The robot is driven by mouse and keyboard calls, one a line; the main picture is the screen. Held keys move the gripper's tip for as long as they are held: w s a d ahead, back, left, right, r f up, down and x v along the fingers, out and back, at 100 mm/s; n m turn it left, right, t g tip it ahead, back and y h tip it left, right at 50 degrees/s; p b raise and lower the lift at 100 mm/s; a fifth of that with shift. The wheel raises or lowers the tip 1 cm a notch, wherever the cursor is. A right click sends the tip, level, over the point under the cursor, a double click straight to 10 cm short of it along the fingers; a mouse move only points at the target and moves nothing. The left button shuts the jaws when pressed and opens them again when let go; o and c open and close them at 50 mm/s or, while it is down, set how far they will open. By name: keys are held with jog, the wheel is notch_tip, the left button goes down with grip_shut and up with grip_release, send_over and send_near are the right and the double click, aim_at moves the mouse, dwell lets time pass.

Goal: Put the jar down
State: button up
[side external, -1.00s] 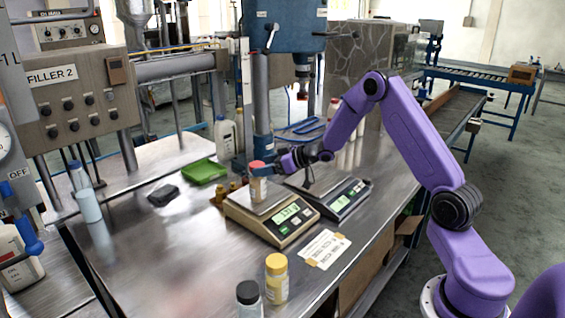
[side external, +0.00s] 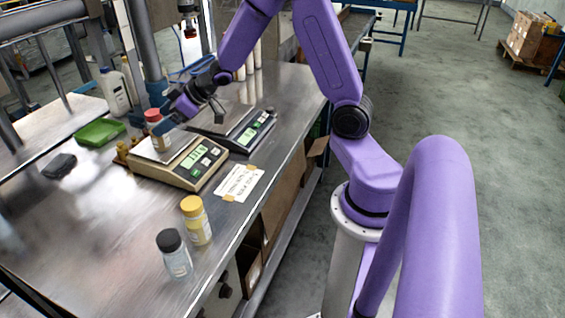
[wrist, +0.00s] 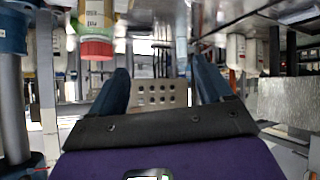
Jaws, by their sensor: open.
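A jar with a red lid (side external: 156,130) stands upright on the pan of the beige scale (side external: 180,172). In the wrist view the picture is upside down, and the jar (wrist: 97,22) shows at the upper left, beside the left-hand finger and not between the fingers. My gripper (side external: 172,110) is open, close to the jar on its right in the side view. In the wrist view my gripper (wrist: 162,82) has its two dark blue fingers apart, with nothing seen between them. Whether a finger touches the jar cannot be told.
A second scale (side external: 236,128) stands right behind the beige one. A yellow-lidded jar (side external: 196,220) and a black-lidded jar (side external: 174,255) stand near the front edge. A green tray (side external: 100,132) and white bottle (side external: 115,92) are at the left back. A label card (side external: 240,182) lies by the scale.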

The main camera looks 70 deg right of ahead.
jog(key=s+a+n+g+h, duration=0.15)
jog(key=s+a, duration=0.25)
jog(key=s, duration=0.4)
jog(key=s+a+r+n+g, duration=0.1)
jog(key=s+a+g, duration=0.25)
jog(key=s, duration=0.45)
jog(key=s+a+n+g+h, duration=0.15)
jog(key=s+a, duration=0.25)
jog(key=s, duration=0.4)
jog(key=s+d+n+g, duration=0.2)
jog(key=s+g, duration=0.1)
jog(key=s, duration=1)
jog(key=shift+d+r+n, duration=0.25)
jog(key=shift+r+n, duration=0.05)
jog(key=shift+r, duration=0.1)
dwell(1.2)
